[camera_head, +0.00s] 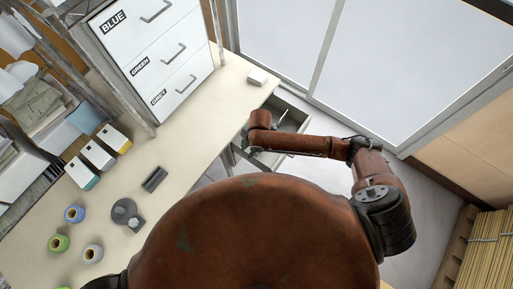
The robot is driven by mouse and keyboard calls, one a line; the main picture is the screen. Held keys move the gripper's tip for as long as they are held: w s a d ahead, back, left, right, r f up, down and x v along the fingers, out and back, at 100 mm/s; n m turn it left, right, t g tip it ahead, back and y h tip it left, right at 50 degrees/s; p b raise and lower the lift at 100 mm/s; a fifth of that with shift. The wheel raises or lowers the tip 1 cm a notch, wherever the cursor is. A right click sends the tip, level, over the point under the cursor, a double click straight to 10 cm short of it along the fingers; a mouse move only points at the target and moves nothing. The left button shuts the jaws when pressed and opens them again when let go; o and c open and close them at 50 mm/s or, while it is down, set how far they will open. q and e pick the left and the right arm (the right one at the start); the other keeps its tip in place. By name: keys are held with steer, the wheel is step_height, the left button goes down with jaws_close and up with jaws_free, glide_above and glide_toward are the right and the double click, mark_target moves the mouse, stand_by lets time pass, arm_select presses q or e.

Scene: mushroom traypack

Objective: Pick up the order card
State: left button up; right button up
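I cannot make out an order card anywhere in the camera_head view. My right arm reaches left across the front of an open grey drawer (293,103) under the table's right end. My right gripper (246,143) is at the far end of that arm, beside the drawer and the table edge. It is small, dark and partly hidden by the wrist, so its fingers and anything between them cannot be made out. The drawer's inside is partly hidden by my arm. My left gripper is not in view.
The pale table (190,135) holds a white cabinet (155,50) with drawers labelled BLUE, GREEN and GREY. A small white block (258,77) sits near the table's end. Several small boxes (98,155), a dark block (155,179), a grey dispenser (124,212) and spools (74,213) lie at left.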

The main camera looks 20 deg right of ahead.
steer(key=w+d+n+h, duration=0.2)
steer(key=w+d+n, duration=0.15)
steer(key=d, duration=0.25)
steer(key=shift+m, duration=0.45)
steer(key=f, duration=0.2)
steer(key=f+b, duration=0.1)
steer(key=f, duration=0.4)
steer(key=shift+w+a+f, duration=0.15)
steer(key=shift+w+a, duration=0.2)
steer(key=shift+a, duration=0.05)
steer(key=shift+c, duration=0.6)
